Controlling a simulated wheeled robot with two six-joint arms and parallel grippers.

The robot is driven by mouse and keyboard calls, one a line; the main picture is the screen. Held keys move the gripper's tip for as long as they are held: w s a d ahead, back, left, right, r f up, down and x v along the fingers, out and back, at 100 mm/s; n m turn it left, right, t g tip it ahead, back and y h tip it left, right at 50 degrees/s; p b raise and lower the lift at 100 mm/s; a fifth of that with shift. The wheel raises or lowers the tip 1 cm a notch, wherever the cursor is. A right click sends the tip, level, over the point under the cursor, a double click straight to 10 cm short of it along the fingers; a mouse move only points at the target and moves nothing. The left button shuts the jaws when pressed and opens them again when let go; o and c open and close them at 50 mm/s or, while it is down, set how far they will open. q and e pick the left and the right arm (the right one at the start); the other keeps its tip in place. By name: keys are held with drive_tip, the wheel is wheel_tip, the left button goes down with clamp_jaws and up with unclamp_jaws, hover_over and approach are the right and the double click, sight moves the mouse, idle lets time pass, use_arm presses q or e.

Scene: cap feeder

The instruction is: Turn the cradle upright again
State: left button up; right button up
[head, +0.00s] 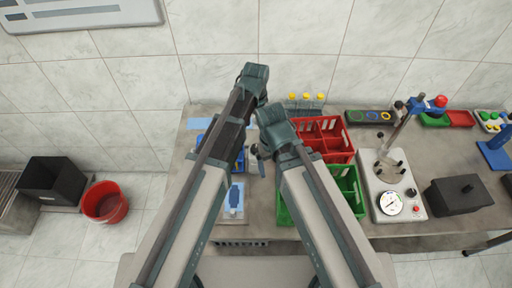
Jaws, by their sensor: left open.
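A grey station (375,206) stands right of the middle of the table. It carries a tilted pale round part (384,166) among several dark-knobbed posts, which may be the cradle; I cannot tell its exact pose. My left gripper (257,154) shows small and dark between my two arms, open, well to the left of the station. Its fingers are partly covered by my arm links. My right gripper is hidden behind my own arm.
A red crate (335,156) and a green crate (357,205) stand left of the station. Yellow-capped bottles (306,97) stand at the back.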

sight(256, 147)
use_arm(q)
wheel_tip(256, 147, down, 12)
drive_tip(key=b, duration=1)
drive_tip(key=shift+r+b, duration=0.25)
drive_tip(key=shift+b, duration=0.1)
clamp_jaws()
drive_tip(key=shift+n, duration=1.1)
unclamp_jaws()
drive_tip(key=shift+r, duration=0.1)
